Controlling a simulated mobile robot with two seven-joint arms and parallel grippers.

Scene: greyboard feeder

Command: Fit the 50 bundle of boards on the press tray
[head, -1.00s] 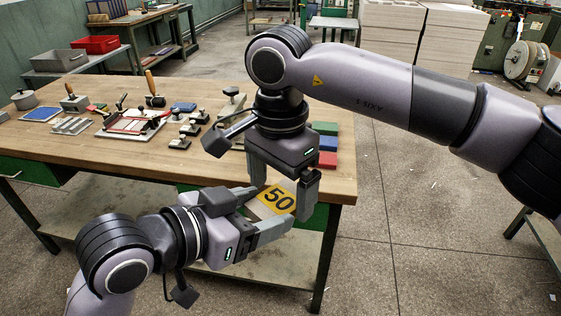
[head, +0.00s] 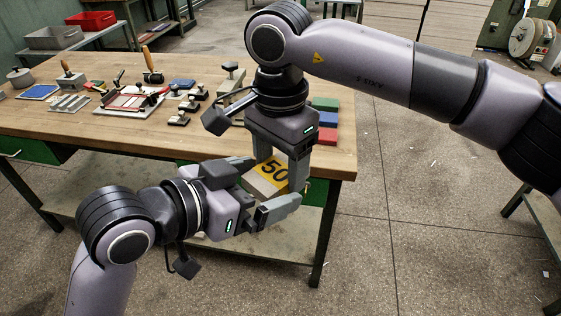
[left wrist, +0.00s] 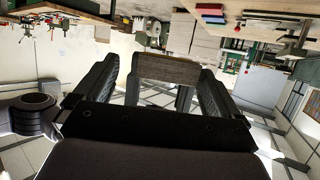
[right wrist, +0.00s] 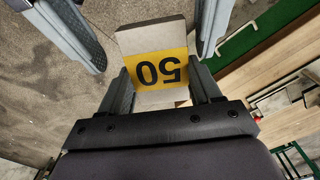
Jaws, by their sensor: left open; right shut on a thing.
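The 50 bundle (head: 266,184) is a pale block of boards with a yellow label reading 50. It hangs in front of the workbench's near edge. My right gripper (head: 280,162) reaches down from above and is shut on it. In the right wrist view the label (right wrist: 158,70) faces the camera, upside down, between the fingers. My left gripper (head: 277,182) is open, its fingers on either side of the bundle. In the left wrist view the bundle's layered brown edge (left wrist: 165,70) lies between these fingers; contact is unclear. I cannot surely identify the press tray.
The wooden workbench (head: 220,150) holds a red-framed fixture (head: 130,98), several small clamps and hand tools. Green, blue and red blocks (head: 327,119) sit at its right end, near my right gripper. Open floor (head: 430,200) lies to the right.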

